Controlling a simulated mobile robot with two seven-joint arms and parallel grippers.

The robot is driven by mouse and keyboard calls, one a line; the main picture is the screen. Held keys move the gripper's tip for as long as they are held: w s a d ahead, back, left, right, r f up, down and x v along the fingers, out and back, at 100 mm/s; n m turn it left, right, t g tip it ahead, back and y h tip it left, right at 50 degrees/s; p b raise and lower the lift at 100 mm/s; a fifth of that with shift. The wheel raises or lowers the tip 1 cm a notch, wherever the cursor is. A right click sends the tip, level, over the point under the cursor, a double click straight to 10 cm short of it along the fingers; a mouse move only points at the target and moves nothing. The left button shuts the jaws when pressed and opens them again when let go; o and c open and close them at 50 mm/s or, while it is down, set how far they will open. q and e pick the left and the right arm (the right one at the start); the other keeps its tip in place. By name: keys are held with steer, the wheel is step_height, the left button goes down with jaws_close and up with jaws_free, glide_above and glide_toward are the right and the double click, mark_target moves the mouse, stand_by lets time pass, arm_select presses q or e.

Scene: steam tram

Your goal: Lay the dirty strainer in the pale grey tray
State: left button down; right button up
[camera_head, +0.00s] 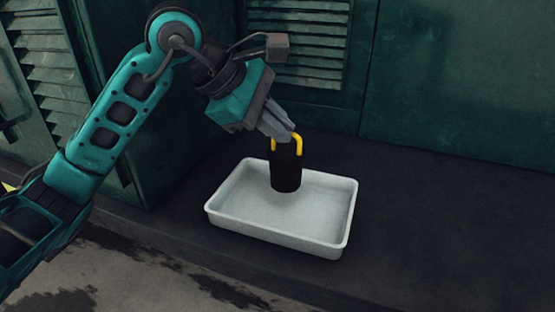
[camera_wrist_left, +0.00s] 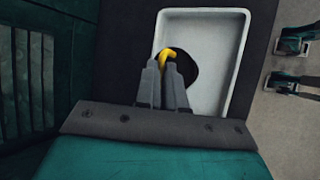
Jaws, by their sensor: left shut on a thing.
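The dirty strainer (camera_head: 286,172) is a black cylinder with a yellow handle on top. My left gripper (camera_head: 287,137) is shut on the yellow handle, and the strainer hangs upright below it. The pale grey tray (camera_head: 225,215) is a shallow rectangle on the dark ledge. The strainer is over the back half of the tray; I cannot tell whether its bottom touches the tray floor. In the left wrist view, my left gripper (camera_wrist_left: 167,80) covers part of the strainer (camera_wrist_left: 187,67), with the tray (camera_wrist_left: 233,60) around and beyond it. My right gripper is not in view.
The dark ledge (camera_head: 440,220) is clear to the right of the tray. Green metal panels (camera_head: 460,80) with louvres stand behind and to the left. The ledge drops to a stained floor (camera_head: 130,275) in front. My base parts show at right in the left wrist view.

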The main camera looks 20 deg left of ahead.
mark_target(275, 155)
arm_select(q)
steer(key=shift+f, duration=0.9)
steer(key=shift+f+b, duration=0.3)
steer(key=shift+f, duration=1.6)
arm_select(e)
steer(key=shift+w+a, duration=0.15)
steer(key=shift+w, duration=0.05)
arm_select(q)
steer(key=shift+f, duration=0.15)
steer(key=c, duration=1.2)
jaws_free()
steer(key=shift+c, duration=0.2)
